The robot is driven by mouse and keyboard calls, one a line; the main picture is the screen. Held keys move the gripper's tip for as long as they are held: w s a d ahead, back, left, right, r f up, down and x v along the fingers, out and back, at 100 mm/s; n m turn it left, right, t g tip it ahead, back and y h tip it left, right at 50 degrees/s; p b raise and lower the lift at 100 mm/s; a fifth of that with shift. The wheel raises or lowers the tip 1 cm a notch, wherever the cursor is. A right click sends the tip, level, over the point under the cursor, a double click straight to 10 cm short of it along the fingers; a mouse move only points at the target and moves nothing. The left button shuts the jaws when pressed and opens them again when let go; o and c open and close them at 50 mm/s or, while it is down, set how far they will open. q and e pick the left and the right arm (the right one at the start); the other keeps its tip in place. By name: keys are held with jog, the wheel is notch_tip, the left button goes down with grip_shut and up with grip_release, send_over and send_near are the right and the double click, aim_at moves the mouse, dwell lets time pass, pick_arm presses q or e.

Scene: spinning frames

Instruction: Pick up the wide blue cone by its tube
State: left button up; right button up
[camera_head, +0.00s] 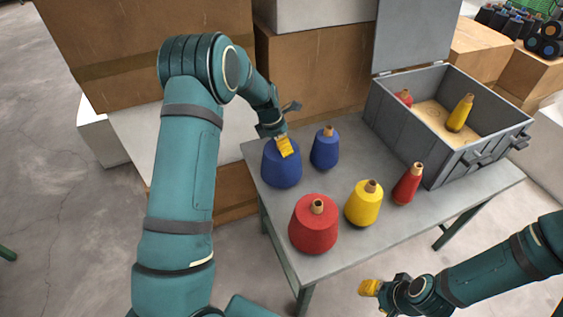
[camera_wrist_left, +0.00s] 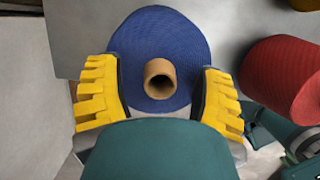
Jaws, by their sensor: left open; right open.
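The wide blue cone (camera_head: 281,168) stands upright near the table's left edge in the head view. In the left wrist view, the wide blue cone (camera_wrist_left: 190,45) shows its brown tube (camera_wrist_left: 160,78) pointing toward the camera. My left gripper (camera_head: 286,146) is over the top of this cone and hides the tube in the head view. Its yellow fingers are open, one on each side of the tube in the wrist view, with gaps between. I cannot tell how far down they reach. My right gripper (camera_head: 369,287) is open and empty, off the table's front edge.
A narrower blue cone (camera_head: 325,148) stands just right of the wide one. A wide red cone (camera_head: 314,226), a yellow cone (camera_head: 363,205) and a narrow red cone (camera_head: 407,186) stand along the front. A grey open crate (camera_head: 400,128) holds a red and a yellow cone.

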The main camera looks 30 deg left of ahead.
pick_arm(q)
grip_shut()
jog(key=shift+r, duration=0.15)
